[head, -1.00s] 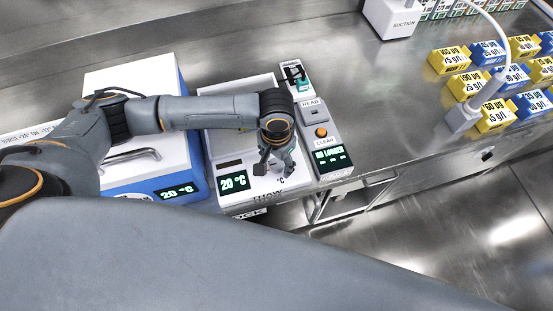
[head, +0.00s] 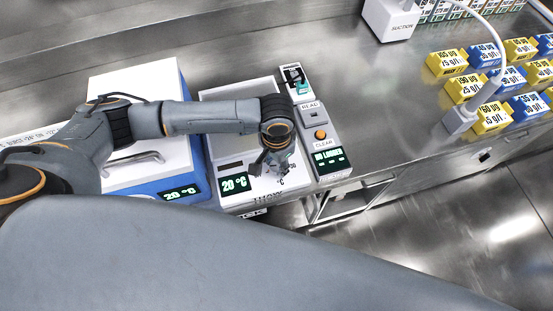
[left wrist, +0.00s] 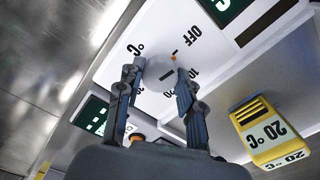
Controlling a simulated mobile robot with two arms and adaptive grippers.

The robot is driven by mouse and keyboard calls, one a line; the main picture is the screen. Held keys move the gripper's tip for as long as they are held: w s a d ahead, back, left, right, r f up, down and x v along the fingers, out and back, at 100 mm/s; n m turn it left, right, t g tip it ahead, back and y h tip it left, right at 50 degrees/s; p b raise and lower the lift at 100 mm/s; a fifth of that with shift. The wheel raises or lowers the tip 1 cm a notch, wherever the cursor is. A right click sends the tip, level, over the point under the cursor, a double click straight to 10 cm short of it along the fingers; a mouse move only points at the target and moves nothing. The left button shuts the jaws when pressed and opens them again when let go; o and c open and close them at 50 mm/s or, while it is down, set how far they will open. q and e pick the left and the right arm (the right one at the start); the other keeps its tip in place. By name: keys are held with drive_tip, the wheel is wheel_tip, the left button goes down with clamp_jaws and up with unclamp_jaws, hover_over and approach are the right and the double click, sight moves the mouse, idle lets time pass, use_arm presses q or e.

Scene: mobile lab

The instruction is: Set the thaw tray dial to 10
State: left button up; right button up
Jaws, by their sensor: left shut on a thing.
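The thaw tray (head: 212,150) is a white unit on the steel bench, with a green-lit display (head: 235,184) reading 20 °C. My left gripper (head: 269,170) points down over its front right corner and hides the dial in the head view. In the left wrist view, my left gripper (left wrist: 157,78) has its fingers on either side of the pale dial (left wrist: 157,72), shut on it. OFF and 10 are printed around the dial. A small orange mark (left wrist: 173,57) shows near OFF, between OFF and 10. Part of the dial is hidden by the fingers. My right gripper is not in view.
A white and blue unit (head: 135,80) with a handle stands left of the tray. A narrow reader (head: 329,158) with READ and CLEAR buttons stands close on the right. Yellow and blue labelled blocks (head: 447,62) and a suction unit (head: 388,20) are farther right. Bare bench lies between.

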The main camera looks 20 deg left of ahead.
use_arm(q)
drive_tip(key=m+p, duration=0.2)
drive_tip(key=m, duration=0.1)
drive_tip(key=m+p, duration=0.1)
drive_tip(key=shift+r+p, duration=0.25)
drive_tip(key=shift+p, duration=0.15)
drive_tip(key=m+p, duration=0.2)
drive_tip(key=m, duration=0.1)
drive_tip(key=shift+f+m, duration=0.1)
drive_tip(key=shift+m, duration=0.3)
drive_tip(key=shift+f+m+p, duration=0.1)
drive_tip(key=shift+m+p, duration=0.25)
drive_tip(key=shift+m, duration=0.75)
drive_tip(key=o, duration=1.2)
